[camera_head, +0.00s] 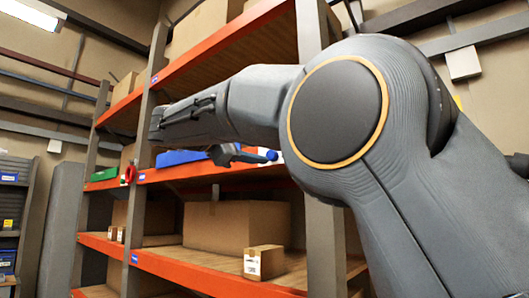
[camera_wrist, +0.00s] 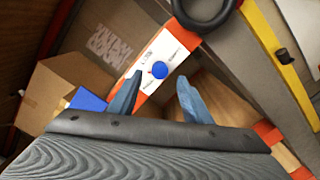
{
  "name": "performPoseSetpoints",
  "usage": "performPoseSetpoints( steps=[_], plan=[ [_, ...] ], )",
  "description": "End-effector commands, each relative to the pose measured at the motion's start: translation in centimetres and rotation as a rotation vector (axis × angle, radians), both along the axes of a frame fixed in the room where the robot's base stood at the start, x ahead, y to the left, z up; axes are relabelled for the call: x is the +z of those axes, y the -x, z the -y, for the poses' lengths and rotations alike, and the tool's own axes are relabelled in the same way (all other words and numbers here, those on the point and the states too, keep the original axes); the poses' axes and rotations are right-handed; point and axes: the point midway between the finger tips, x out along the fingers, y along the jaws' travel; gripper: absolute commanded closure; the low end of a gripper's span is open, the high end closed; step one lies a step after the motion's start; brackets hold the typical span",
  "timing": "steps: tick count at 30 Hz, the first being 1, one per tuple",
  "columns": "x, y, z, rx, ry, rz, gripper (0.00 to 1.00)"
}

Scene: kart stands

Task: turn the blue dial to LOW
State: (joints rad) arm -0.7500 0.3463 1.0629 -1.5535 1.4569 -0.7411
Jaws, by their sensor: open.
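The blue dial (camera_wrist: 159,69) is a round knob on a white panel (camera_wrist: 148,58) fixed to the orange shelf edge. Small print surrounds it, too small to read, so I cannot tell which setting it is at. The dial also shows in the head view (camera_head: 271,155), just right of my gripper (camera_head: 237,153). In the wrist view my gripper (camera_wrist: 160,77) is open, with one blue-grey fingertip on each side of the dial in the picture. I cannot tell whether the fingers touch it. Nothing is held.
In the wrist view a dark ring (camera_wrist: 205,12) lies above the dial, and a yellow strip (camera_wrist: 282,60) runs at right. In the head view a blue object (camera_head: 180,157) sits on the shelf to the left. Cardboard boxes (camera_head: 237,226) stand on the shelf below.

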Motion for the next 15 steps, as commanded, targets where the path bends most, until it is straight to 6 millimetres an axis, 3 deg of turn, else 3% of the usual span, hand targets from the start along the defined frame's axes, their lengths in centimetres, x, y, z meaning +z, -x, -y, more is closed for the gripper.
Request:
performPoseSetpoints(
  steps=[7,15],
  plan=[
    [0.2,-2.8,2.5,-0.002,-0.001,0.0,0.55],
    [0.0,-3.9,3.4,0.0,-0.002,0.0,0.55]
  ],
)
